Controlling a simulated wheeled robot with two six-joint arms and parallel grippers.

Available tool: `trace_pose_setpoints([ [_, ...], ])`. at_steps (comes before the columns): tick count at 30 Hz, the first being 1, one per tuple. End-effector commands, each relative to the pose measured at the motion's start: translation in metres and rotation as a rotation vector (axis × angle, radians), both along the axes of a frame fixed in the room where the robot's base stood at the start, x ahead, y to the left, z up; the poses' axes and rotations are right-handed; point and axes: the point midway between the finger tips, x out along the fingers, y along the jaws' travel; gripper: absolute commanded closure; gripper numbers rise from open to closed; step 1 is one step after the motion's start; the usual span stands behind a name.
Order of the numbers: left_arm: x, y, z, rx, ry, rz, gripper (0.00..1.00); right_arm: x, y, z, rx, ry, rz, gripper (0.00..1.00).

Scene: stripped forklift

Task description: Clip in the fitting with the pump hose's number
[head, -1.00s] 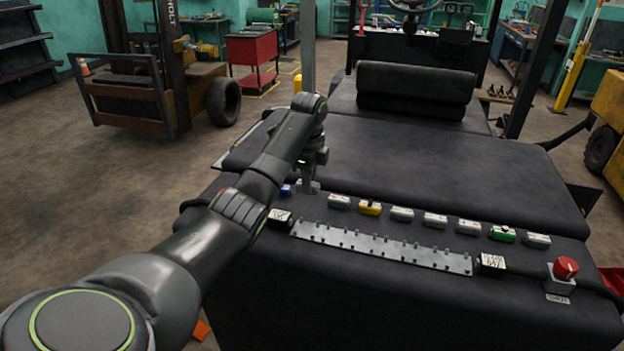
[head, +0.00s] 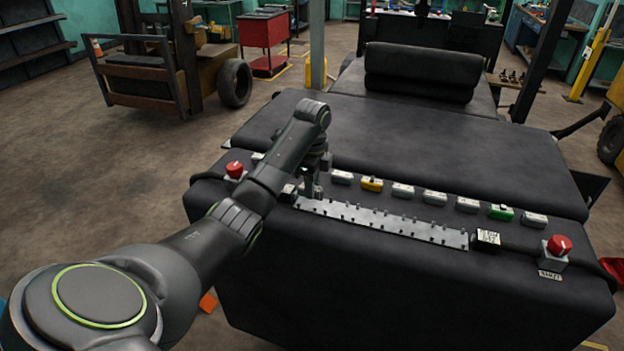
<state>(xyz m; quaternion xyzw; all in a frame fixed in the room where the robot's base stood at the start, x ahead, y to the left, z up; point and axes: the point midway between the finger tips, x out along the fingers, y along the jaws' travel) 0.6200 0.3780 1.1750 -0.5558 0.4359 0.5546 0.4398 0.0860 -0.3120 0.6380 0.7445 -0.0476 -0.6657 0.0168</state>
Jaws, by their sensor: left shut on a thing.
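My left gripper (head: 313,188) points down over the left end of the grey toothed rail (head: 385,222). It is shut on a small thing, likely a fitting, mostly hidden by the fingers. I cannot tell whether it touches the rail. Several small fittings stand in a row behind the rail: mostly grey-white ones, such as the one nearest my gripper (head: 342,178), a yellow one (head: 372,184) and a green one (head: 501,212). Their numbers are too small to read. A black block with a white label (head: 487,241) sits at the rail's right end. My right gripper is not in view.
A red button stands at the left (head: 235,170) and another at the right (head: 559,246) of the black cover (head: 400,285). A black hose (head: 527,243) runs near the right block. A raised black pad (head: 430,145) lies behind the row. My left arm hides the panel's left part.

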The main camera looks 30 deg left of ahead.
Motion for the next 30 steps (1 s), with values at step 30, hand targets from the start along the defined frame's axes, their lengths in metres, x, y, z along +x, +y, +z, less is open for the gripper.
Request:
trace_pose_setpoints([
  [30,-0.001,-0.002,-0.002,0.0,0.0,0.0,0.99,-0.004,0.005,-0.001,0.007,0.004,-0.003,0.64],
])
